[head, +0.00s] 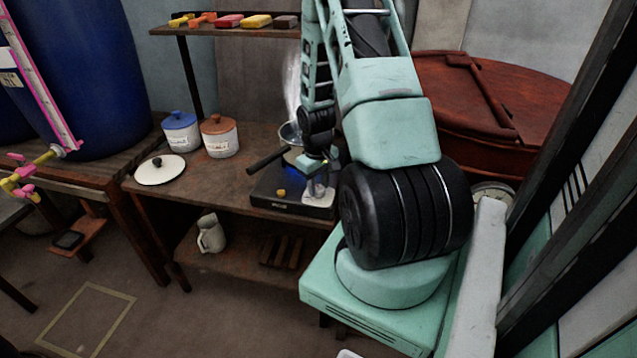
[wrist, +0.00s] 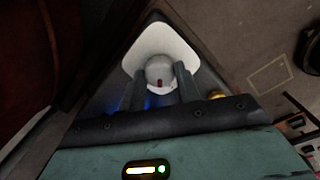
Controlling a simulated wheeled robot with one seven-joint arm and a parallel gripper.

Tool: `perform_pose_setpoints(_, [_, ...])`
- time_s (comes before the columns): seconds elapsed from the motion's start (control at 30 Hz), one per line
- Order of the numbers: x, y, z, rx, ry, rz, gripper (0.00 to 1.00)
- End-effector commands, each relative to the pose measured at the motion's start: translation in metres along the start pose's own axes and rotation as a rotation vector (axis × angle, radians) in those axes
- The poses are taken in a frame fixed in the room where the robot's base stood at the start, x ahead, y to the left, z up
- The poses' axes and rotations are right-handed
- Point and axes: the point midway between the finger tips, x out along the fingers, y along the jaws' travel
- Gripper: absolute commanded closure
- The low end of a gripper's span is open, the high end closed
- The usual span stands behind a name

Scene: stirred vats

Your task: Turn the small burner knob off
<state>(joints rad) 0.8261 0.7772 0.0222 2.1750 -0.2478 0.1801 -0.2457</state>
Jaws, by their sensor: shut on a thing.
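The black burner unit (head: 290,205) stands on the wooden bench in the head view. A round grey knob (wrist: 159,68) with a dark red mark sits over a white rounded plate (wrist: 160,38) in the wrist view. The plate also shows at the unit's right front in the head view (head: 319,196). My gripper (wrist: 160,80) is shut on the grey knob, one finger on each side; it also shows in the head view (head: 318,180). Blue flame glow (head: 290,171) shows under the pan.
A dark-handled pan (head: 268,162) sits on the burner, with steam above. Two lidded jars (head: 181,134) and a loose white lid (head: 160,170) are to the left. A shelf (head: 222,31) is above, and a large red-brown vat lid (head: 490,100) is at right.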

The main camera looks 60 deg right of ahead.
Motion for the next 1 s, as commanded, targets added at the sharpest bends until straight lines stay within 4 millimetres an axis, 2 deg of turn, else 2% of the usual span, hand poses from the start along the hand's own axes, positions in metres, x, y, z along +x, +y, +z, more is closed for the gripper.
perform_pose_setpoints(0.6, [-0.001, 0.0005, -0.0012, 0.555, -0.016, 0.001, 0.9])
perform_pose_setpoints(1.0, [-0.0008, 0.0006, -0.0014, 0.753, -0.022, 0.001, 0.9])
